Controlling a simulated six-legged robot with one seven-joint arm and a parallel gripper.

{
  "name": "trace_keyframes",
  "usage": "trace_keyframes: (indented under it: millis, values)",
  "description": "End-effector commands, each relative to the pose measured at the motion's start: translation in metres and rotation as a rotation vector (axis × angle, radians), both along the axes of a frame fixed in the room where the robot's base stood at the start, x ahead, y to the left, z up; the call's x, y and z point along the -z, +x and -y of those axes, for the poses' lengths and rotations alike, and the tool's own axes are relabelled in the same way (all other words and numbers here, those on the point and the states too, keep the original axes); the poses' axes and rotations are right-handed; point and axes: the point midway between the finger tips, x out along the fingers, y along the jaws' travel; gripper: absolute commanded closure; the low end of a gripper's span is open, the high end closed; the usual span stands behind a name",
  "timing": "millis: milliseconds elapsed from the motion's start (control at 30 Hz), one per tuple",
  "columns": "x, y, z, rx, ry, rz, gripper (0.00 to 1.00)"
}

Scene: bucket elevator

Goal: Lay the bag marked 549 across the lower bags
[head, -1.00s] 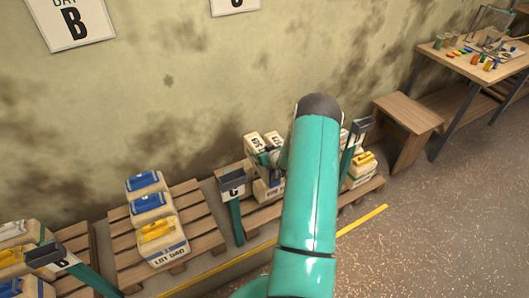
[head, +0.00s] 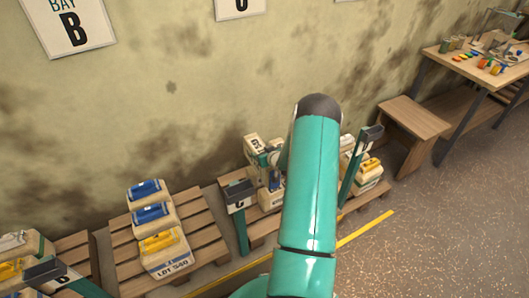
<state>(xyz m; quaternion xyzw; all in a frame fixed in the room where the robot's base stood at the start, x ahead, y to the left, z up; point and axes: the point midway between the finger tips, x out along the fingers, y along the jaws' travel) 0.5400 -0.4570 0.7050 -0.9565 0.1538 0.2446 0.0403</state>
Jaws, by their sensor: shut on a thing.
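My gripper (head: 268,158) shows small beside my teal arm, at the middle pallet. It is shut on a cream bag (head: 252,145) that stands high, close to the wall. Dark print shows on this bag, too small to read for sure. Lower cream bags (head: 270,198) sit below it on the pallet, partly hidden by my arm and the bay C post. I cannot tell whether the held bag touches them.
The left pallet (head: 206,232) bears a row of bags with blue and yellow labels; the front bag (head: 166,258) reads LOT 540. Bay posts (head: 239,208) stand before the pallets. More bags (head: 368,172) lie right of my arm. A wooden bench (head: 414,120) and table stand farther right; the floor there is clear.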

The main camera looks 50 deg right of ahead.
Motion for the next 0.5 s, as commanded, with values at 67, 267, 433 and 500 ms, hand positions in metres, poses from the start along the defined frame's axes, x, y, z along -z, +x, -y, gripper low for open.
trace_keyframes:
  millis: [67, 267, 433, 500]
  values:
    - [0.000, -0.002, 0.006, 0.008, -0.008, 0.005, 1.00]
    - [0.014, -0.001, 0.005, 0.006, -0.007, 0.004, 1.00]
    - [0.025, -0.001, 0.007, 0.007, -0.008, 0.006, 1.00]
    - [0.031, 0.000, 0.006, 0.006, -0.008, 0.005, 1.00]
